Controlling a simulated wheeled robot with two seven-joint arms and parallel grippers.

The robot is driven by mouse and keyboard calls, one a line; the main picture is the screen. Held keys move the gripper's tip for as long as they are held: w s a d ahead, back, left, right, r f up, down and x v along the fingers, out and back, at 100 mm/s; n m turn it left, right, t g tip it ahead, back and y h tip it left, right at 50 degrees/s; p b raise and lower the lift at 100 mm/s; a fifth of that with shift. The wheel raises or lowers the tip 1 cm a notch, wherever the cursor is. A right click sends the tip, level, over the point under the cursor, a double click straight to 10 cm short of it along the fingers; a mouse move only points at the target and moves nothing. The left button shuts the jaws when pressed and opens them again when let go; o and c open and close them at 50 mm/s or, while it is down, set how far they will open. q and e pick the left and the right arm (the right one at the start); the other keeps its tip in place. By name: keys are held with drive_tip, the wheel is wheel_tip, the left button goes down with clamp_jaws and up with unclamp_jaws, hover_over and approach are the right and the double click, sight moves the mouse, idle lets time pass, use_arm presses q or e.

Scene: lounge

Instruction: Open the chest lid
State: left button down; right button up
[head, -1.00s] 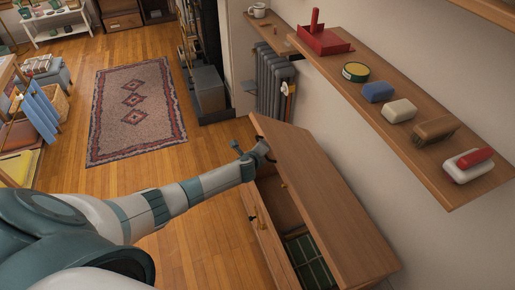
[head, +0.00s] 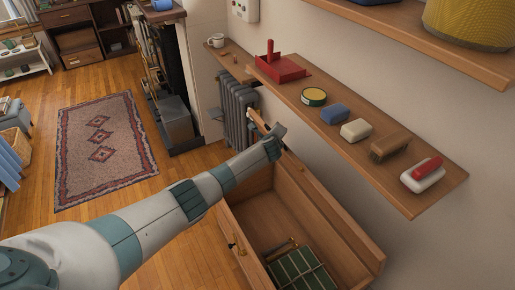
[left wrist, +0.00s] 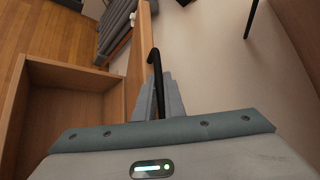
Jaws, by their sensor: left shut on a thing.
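The wooden chest (head: 236,240) stands against the wall with its inside exposed. Its lid (head: 345,228) is swung up to roughly upright on the wall side. My left gripper (head: 277,134) is at the raised lid's upper edge, toward the far end. In the left wrist view, my left gripper (left wrist: 160,98) is shut on a dark, hooked handle (left wrist: 154,62) beside the lid's wooden edge (left wrist: 139,50). My fingertips are partly hidden in the head view. My right gripper is in neither view.
A green divided tray (head: 300,268) lies inside the chest. A wall shelf (head: 440,190) with soap-like blocks, a tin and a red tray runs above the lid. A grey radiator (head: 238,110) stands beyond the chest.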

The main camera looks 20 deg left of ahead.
use_arm(q)
drive_tip(key=w+d+r+b, duration=0.2)
drive_tip(key=w+d+b, duration=0.2)
drive_tip(key=w+d, duration=0.1)
drive_tip(key=shift+w+d+r, duration=0.15)
drive_tip(key=shift+w, duration=0.25)
drive_tip(key=c, duration=1.8)
unclamp_jaws()
drive_tip(key=shift+c, duration=0.2)
drive_tip(key=shift+s+r, duration=0.1)
drive_tip(key=shift+s, duration=0.05)
drive_tip(key=shift+s, duration=0.1)
drive_tip(key=shift+s, duration=0.1)
